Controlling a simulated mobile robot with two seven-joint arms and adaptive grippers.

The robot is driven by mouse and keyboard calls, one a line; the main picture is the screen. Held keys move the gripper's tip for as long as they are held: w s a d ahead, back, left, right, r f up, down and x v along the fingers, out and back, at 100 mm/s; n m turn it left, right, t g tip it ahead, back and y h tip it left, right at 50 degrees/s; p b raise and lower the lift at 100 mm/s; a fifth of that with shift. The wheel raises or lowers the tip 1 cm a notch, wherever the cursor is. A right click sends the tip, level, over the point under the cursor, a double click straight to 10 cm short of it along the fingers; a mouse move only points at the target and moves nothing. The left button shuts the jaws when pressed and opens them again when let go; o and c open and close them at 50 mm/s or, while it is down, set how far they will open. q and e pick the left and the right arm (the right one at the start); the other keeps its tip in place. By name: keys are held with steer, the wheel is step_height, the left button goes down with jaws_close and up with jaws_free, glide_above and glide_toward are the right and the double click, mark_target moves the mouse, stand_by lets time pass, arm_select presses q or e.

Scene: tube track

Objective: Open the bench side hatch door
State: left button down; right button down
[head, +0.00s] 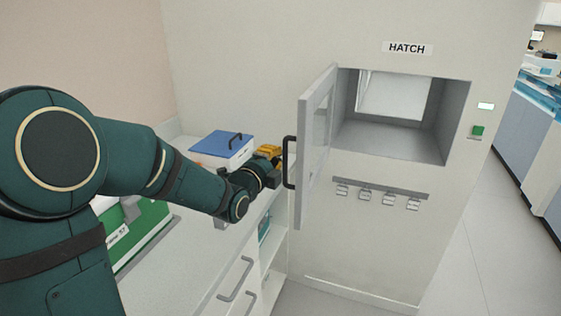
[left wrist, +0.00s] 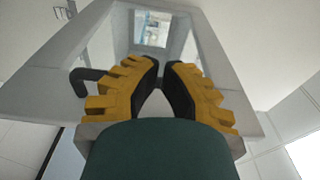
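The hatch door (head: 316,145) is a grey framed panel with a window, hinged at the left side of the hatch opening (head: 400,110). It stands swung well out, and the opening is uncovered. Its black bar handle (head: 289,162) is on the door's outer edge. My left gripper (head: 275,153), with yellow fingers, is just left of the handle. In the left wrist view the fingers (left wrist: 161,64) point at the door (left wrist: 210,45) with a narrow gap between them. The handle (left wrist: 88,78) passes behind the fingers there; contact cannot be told. My right gripper is out of view.
A white box with a blue lid (head: 222,145) and a green case (head: 140,235) are on the bench at left. Drawers with handles (head: 236,280) are below. A hook rail (head: 380,188) is under the hatch. Open floor (head: 480,240) lies at right.

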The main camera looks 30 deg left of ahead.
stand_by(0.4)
arm_select(q)
steer(key=s, duration=1.2)
steer(key=d+f+n+g+h, duration=0.1)
steer(key=d+f+n+g, duration=0.35)
steer(key=f, duration=0.85)
steer(key=d+f+n+g+h, duration=0.1)
steer(key=d+f+n+g, duration=0.4)
steer(key=f, duration=0.7)
steer(key=s+d+f+n+g+h, duration=0.1)
steer(key=s+d+f+n+g, duration=0.2)
steer(key=s+d+f+n, duration=0.2)
steer(key=s+d+f+n+g, duration=0.4)
steer(key=s+d+f+n, duration=0.1)
steer(key=f, duration=0.6)
steer(key=shift+s+d+f+h, duration=0.4)
steer(key=shift+s+d, duration=0.3)
steer(key=shift+s, duration=0.5)
